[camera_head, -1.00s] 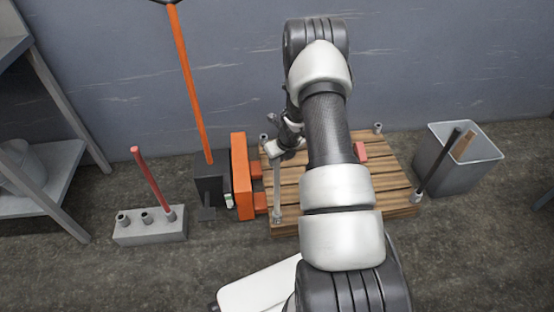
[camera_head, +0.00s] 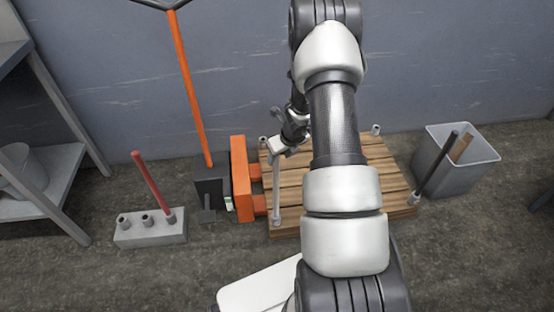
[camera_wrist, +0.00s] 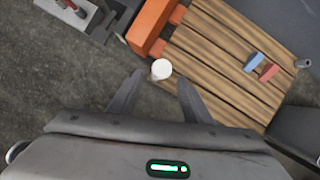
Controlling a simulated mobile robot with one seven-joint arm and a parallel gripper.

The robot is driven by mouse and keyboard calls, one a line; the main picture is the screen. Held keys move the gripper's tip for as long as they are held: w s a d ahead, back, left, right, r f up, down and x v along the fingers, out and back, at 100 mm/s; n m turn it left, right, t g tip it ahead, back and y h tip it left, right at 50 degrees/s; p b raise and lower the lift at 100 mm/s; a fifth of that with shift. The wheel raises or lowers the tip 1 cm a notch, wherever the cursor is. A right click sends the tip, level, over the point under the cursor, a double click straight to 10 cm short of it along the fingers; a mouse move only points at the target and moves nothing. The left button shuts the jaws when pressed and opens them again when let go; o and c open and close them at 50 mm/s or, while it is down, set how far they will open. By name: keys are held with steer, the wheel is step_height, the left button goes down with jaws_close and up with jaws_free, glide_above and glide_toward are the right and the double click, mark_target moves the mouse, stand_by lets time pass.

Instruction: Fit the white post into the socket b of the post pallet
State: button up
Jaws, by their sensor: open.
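The white post (camera_head: 277,195) stands upright at the front left corner of the wooden post pallet (camera_head: 310,222), its foot at the corner socket. The wrist view shows the post end-on as a white disc (camera_wrist: 161,69). My gripper (camera_wrist: 160,80) is open, its two fingertips on either side of the post's top, with gaps visible on both sides. In the head view my gripper (camera_head: 279,154) is at the post's top. A back left socket (camera_head: 262,142) and a back right socket (camera_head: 376,130) look empty. No socket letter is readable.
A black post (camera_head: 436,172) stands at the pallet's front right corner, beside a grey bin (camera_head: 465,185). An orange pallet truck (camera_head: 242,178) is against the pallet's left side. A grey block (camera_head: 150,234) holds a red post (camera_head: 152,185). Blue (camera_wrist: 254,62) and red (camera_wrist: 269,72) blocks lie on the pallet.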

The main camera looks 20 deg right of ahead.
steer(key=p+v, duration=0.3)
steer(key=v, duration=0.8)
steer(key=shift+w+a, duration=0.1)
